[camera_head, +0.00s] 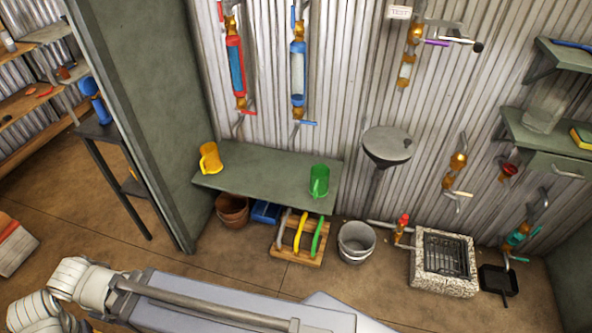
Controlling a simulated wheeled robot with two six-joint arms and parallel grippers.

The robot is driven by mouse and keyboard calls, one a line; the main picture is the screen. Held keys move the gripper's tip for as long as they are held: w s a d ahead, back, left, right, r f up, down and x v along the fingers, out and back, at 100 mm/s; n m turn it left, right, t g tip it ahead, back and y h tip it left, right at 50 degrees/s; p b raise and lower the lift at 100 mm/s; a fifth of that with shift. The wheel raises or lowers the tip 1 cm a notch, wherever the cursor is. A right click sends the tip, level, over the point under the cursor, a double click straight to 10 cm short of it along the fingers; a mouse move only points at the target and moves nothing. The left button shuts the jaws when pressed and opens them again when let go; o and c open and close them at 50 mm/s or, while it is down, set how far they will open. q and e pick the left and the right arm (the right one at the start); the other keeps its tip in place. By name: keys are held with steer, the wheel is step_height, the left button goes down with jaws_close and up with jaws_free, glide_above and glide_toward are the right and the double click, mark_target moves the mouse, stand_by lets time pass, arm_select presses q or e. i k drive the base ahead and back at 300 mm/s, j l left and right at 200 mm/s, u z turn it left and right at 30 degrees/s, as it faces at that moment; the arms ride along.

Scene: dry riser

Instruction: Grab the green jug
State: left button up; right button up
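The green jug (319,182) stands upright near the right end of a dark green bench (262,172) against the corrugated wall. A yellow jug (210,158) stands near the bench's left end. Both jugs are apart from any gripper. White segments of one of my arms show at the lower left, in front of the bench and well short of it. Neither of my grippers shows in this view.
Below the bench are brown pots (232,210), a blue crate (266,212) and a wooden rack (298,252) with coloured handles. A grey bucket (356,241) stands right of them. A green partition (140,110) borders the bench's left end. The bench top between the jugs is clear.

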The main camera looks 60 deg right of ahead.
mark_target(319, 173)
steer(key=z, duration=1.75)
